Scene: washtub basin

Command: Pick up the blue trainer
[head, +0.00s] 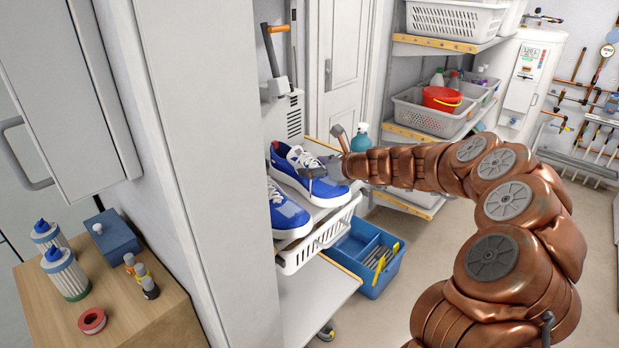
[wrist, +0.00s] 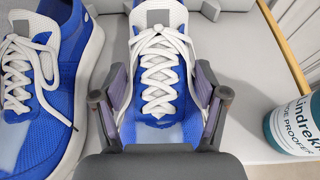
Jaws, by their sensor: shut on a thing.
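Two blue trainers with white laces and white soles are side by side on a shelf. One trainer (head: 289,160) is farther back in the head view and lies between my fingers in the wrist view (wrist: 160,70). The other trainer (head: 287,212) is nearer in the head view and stands to the left in the wrist view (wrist: 45,85). My gripper (wrist: 160,98) is shut on the first trainer, one finger on each side of its laced upper. In the head view my gripper (head: 323,160) partly covers that trainer. Whether its sole touches the shelf is unclear.
A teal spray bottle (head: 361,138) stands close by the gripper; a teal labelled bottle (wrist: 296,125) shows at right in the wrist view. A white basket (head: 325,236) is below the trainers. A blue caddy (head: 365,258) is lower. A tall cabinet panel (head: 225,200) stands left.

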